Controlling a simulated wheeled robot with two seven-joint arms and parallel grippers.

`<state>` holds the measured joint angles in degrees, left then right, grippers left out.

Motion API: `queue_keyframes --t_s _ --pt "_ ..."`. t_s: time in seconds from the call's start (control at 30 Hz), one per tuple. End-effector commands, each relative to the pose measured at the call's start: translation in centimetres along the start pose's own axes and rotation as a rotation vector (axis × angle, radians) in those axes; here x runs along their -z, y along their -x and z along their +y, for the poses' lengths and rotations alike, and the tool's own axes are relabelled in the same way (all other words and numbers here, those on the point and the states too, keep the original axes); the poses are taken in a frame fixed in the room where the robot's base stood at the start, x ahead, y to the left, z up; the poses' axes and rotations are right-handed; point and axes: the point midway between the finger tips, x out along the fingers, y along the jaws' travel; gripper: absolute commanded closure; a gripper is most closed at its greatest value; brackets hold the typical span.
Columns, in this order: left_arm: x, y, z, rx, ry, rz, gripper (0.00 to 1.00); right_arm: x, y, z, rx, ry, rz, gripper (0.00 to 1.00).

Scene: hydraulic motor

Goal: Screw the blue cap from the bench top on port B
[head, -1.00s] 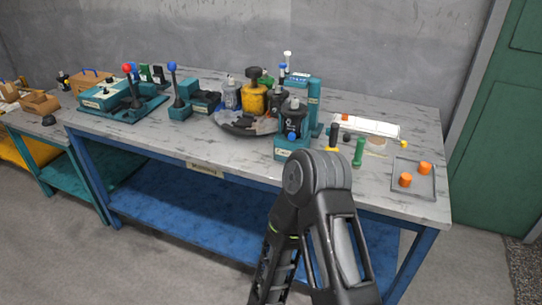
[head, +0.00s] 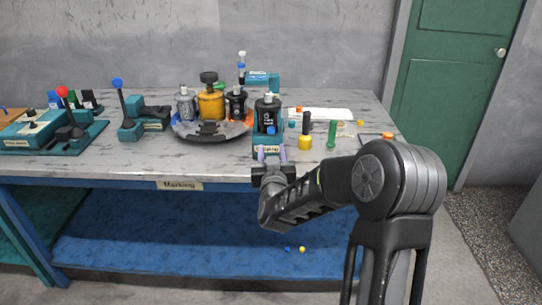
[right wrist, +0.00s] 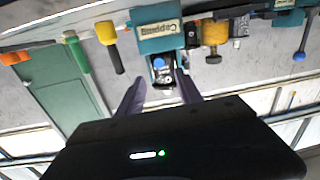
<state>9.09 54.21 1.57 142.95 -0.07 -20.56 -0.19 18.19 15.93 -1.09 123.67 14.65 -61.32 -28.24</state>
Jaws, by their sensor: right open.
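A black motor (head: 267,113) stands upright on a teal block (head: 267,147) near the front edge of the bench. The block shows its "Capping" label (right wrist: 158,29), upside down, in the right wrist view. A blue cap (head: 270,130) is on the motor's front face; it also shows in the right wrist view (right wrist: 158,63). I cannot read the port's letter or tell how far the cap is screwed on. My right gripper (head: 272,153) is open in front of the block, its two fingers apart and nothing seen between them. My left gripper is not in view.
A dark round tray (head: 210,134) with several bottles is left of the block. A yellow-based tool (head: 305,141) and a green-handled tool (head: 331,133) stand to the right. Small blue (head: 287,249) and yellow (head: 302,249) pieces lie on the blue lower shelf (head: 190,230).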

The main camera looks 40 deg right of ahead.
Motion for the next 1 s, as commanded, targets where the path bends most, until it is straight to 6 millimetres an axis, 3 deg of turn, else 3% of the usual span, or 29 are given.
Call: queue_keyframes --t_s 0.57,1.0 --pt "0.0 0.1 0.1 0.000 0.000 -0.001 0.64 0.1 -0.5 0.0 -0.002 0.024 0.007 0.58" --pt "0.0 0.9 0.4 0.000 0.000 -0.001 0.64 0.2 -5.0 0.0 -0.002 0.023 0.006 0.58"
